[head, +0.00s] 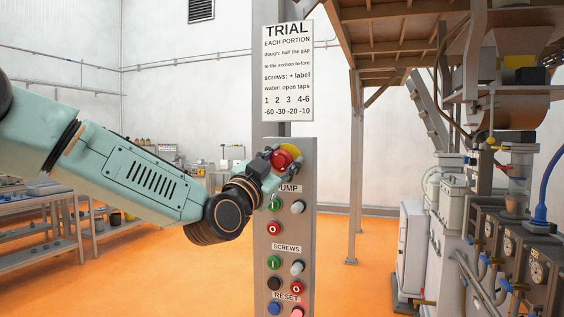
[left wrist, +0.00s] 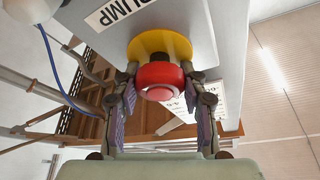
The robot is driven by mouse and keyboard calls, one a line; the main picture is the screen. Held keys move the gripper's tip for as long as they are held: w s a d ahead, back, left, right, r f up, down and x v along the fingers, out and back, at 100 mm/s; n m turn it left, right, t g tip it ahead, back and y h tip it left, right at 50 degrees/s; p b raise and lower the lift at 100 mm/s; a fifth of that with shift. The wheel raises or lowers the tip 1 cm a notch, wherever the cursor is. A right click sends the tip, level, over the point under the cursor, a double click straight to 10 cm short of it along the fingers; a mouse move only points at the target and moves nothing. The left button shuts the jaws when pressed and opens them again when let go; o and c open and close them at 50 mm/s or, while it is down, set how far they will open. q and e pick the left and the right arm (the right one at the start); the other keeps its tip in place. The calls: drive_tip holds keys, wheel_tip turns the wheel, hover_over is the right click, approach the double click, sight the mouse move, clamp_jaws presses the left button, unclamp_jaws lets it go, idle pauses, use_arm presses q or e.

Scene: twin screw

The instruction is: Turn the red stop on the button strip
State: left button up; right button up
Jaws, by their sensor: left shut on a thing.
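The red stop (head: 282,158) is a mushroom button on a yellow disc at the top of the grey button strip (head: 262,236), above the PUMP label. In the left wrist view the red stop (left wrist: 158,82) sits in front of its yellow disc (left wrist: 160,45). My left gripper (head: 276,160) reaches in from the left and is shut on the red stop. In the left wrist view the fingers of my left gripper (left wrist: 160,90) stand on both sides of it. My right gripper is not in view.
Below the red stop are several buttons and lamps, with PUMP, SCREWS (head: 286,248) and RESET labels. A TRIAL sign (head: 288,72) hangs above. Machinery with gauges (head: 508,240) stands at the right. A metal shelf (head: 38,262) is at the left. The orange floor between is open.

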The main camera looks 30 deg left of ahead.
use_arm(q)
drive_tip(key=shift+r, duration=0.15)
idle(0.3)
drive_tip(key=o, duration=1.2)
drive_tip(key=shift+s+d, duration=0.1)
drive_tip(key=shift+s, duration=0.1)
drive_tip(key=shift+w, duration=0.15)
